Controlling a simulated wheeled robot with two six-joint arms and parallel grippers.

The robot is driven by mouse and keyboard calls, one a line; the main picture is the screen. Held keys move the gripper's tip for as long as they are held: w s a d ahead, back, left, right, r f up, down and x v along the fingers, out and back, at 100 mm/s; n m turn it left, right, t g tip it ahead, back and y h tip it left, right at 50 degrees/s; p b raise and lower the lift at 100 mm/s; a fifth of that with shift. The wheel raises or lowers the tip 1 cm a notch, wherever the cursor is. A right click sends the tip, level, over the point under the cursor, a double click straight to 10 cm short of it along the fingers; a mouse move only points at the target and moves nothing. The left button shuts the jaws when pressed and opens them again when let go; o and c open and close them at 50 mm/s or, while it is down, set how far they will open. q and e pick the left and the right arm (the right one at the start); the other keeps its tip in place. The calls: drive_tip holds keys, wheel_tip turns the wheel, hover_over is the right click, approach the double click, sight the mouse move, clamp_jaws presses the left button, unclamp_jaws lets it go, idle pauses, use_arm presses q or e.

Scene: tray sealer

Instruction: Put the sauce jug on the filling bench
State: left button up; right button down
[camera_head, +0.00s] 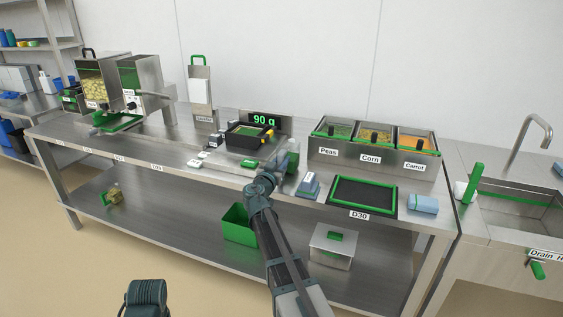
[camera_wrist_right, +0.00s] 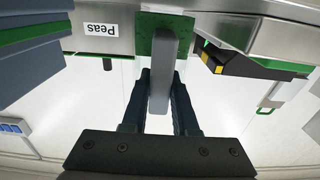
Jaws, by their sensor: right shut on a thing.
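The sauce jug (camera_head: 293,155) is a pale, see-through vessel with green in it, at the front middle of the filling bench (camera_head: 130,150). The bench is a long steel table with a lower shelf. My right gripper (camera_head: 270,180) is at the jug's front left side. In the right wrist view, its two dark fingers (camera_wrist_right: 160,95) are shut on the jug's grey upright handle (camera_wrist_right: 163,60), with the green body (camera_wrist_right: 150,30) behind. Whether the jug's base touches the bench top is hidden.
A black tray (camera_head: 248,136) and the 90 g display stand behind left. The Peas, Corn and Carrot bins (camera_head: 372,153) are to the right, with a green-edged black mat (camera_head: 362,195) before them. A blue-grey block (camera_head: 308,186) is close to the jug. A sink (camera_head: 520,205) is far right.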

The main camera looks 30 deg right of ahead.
drive_tip(key=shift+f, duration=0.25)
idle(0.5)
drive_tip(key=c, duration=0.6)
unclamp_jaws()
drive_tip(key=shift+c, duration=0.3)
drive_tip(key=shift+c, duration=1.3)
drive_tip(key=shift+s+a, duration=0.1)
